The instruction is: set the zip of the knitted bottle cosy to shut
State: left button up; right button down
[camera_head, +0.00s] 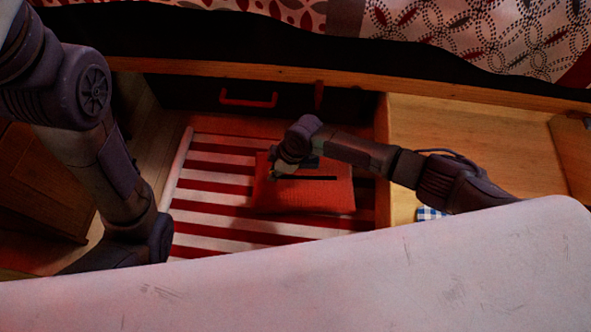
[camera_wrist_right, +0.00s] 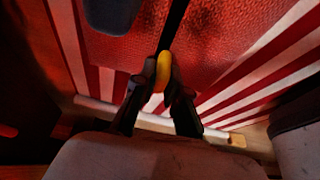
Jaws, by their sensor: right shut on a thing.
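The knitted bottle cosy (camera_head: 325,200) is red and lies flat on a red-and-white striped cloth. It also fills the upper part of the right wrist view (camera_wrist_right: 225,30). A straight black zip line (camera_head: 318,178) runs across it; I cannot tell how much of it is open. My right gripper (camera_head: 275,175) is over the left end of this line. In the wrist view its fingers (camera_wrist_right: 163,80) are shut on a yellow zip pull (camera_wrist_right: 163,70), with the black line leading away from it. A dark blue patch (camera_wrist_right: 110,12) lies beside the line. My left gripper is out of view.
The striped cloth (camera_head: 210,190) lies below a dark front with a red handle (camera_head: 248,98). A wooden tray or drawer (camera_head: 460,125) is at right, with a blue-checked cloth (camera_head: 430,213) at its edge. A pale surface of mine fills the foreground.

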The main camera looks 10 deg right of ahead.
jog(key=shift+a, duration=0.3)
jog(key=c, duration=1.5)
grip_release()
jog(key=shift+o, duration=0.2)
jog(key=v, duration=1.2)
jog(key=shift+a, duration=0.15)
